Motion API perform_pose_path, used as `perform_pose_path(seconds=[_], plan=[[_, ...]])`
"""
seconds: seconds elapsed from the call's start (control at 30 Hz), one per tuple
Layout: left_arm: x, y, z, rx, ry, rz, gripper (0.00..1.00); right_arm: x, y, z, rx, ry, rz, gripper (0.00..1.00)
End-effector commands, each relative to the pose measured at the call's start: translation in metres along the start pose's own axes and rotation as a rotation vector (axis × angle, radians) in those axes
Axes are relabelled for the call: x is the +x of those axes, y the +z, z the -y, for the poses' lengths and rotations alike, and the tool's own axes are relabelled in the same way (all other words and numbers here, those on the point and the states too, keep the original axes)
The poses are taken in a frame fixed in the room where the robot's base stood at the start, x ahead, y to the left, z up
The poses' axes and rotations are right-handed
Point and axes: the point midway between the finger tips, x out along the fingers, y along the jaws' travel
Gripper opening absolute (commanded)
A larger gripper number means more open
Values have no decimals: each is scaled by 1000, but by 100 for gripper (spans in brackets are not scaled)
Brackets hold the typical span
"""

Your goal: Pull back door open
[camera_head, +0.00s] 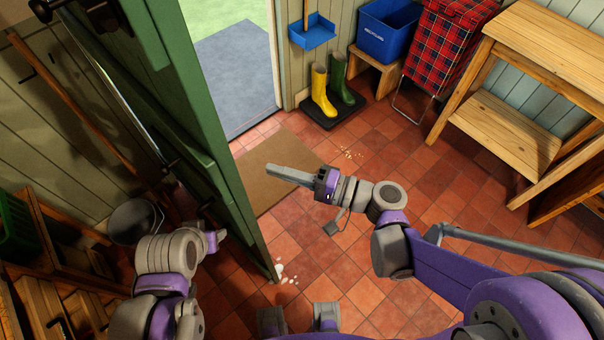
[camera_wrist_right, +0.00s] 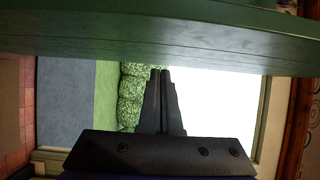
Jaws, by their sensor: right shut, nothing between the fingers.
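The green back door (camera_head: 190,100) stands swung inward at the left of the head view, with black hardware on its left-hand face. The doorway beside it shows a grey path (camera_head: 235,75) and grass outside. In the right wrist view the door (camera_wrist_right: 180,35) spans the top as a green band. My right gripper (camera_head: 270,169) is shut and empty, in front of the doorway and to the right of the door, apart from it in the head view. Its closed fingers (camera_wrist_right: 160,75) also show in the wrist view. My left arm is at lower left by the door; its fingertips are hidden.
A brown doormat (camera_head: 275,165) lies inside the doorway. Yellow boots (camera_head: 320,90) and green boots (camera_head: 340,80) stand on a black tray. A wooden bench (camera_head: 545,60) is at right, and a metal bucket (camera_head: 135,222) at left. The tiled floor in the middle is mostly clear.

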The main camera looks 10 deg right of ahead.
Motion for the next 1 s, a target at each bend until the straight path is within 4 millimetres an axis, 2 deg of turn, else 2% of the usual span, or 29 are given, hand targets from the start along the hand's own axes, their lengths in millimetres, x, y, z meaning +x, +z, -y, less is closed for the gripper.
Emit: perform_pose_path(seconds=[0.3,0.5,0.7,1.0], plan=[[5,5,0,0,0,3,50,-60,-2,-1,1,2,-8,0],[7,6,0,0,0,5,50,-85,-2,-1,1,1,-4,0],[8,7,0,0,0,5,50,-95,-1,0,1,0,-1,0],[8,7,0,0,0,5,50,-95,-1,0,1,0,0,0]])
